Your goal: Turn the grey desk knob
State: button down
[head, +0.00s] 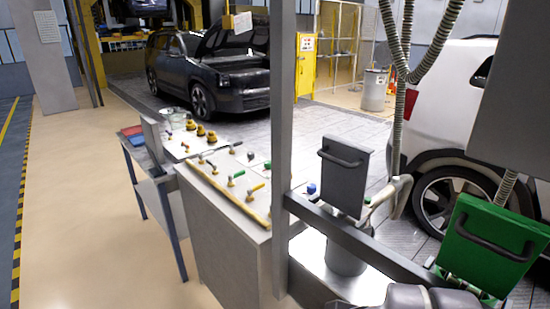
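A control desk (225,218) stands in the middle of the head view with a sloping pale top. Small knobs and levers sit on that top. A small grey-looking lever (211,165) is near its left edge; it is too small to tell whether it is the grey desk knob or which way it is turned. Around it are a green lever (237,176), a yellow lever (257,187) and several yellow mushroom-shaped knobs (201,131). A blue knob (311,188) shows beyond the post. My gripper is not in view; a dark rounded part at the bottom edge looks like my arm.
A grey post (283,100) and a horizontal rail (365,242) cross in front of the desk's right part. A dark handled panel (343,178) and a green handled panel (490,245) stand at right. Hoses hang above. Open floor (85,190) lies left of the desk.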

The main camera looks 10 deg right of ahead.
aim_at(250, 155)
jog(key=i+j+z, duration=0.15)
jog(key=z, duration=0.35)
jog(key=i+j+z, duration=0.1)
jog(key=z, duration=0.4)
jog(key=i+j+z, duration=0.45)
jog(key=j, duration=1.15)
jog(key=i+j+z, duration=0.1)
jog(key=j+z, duration=0.35)
jog(key=j, duration=1.2)
jog(key=k+j+z, duration=0.15)
jog(key=j+z, duration=0.3)
jog(key=j, duration=1.25)
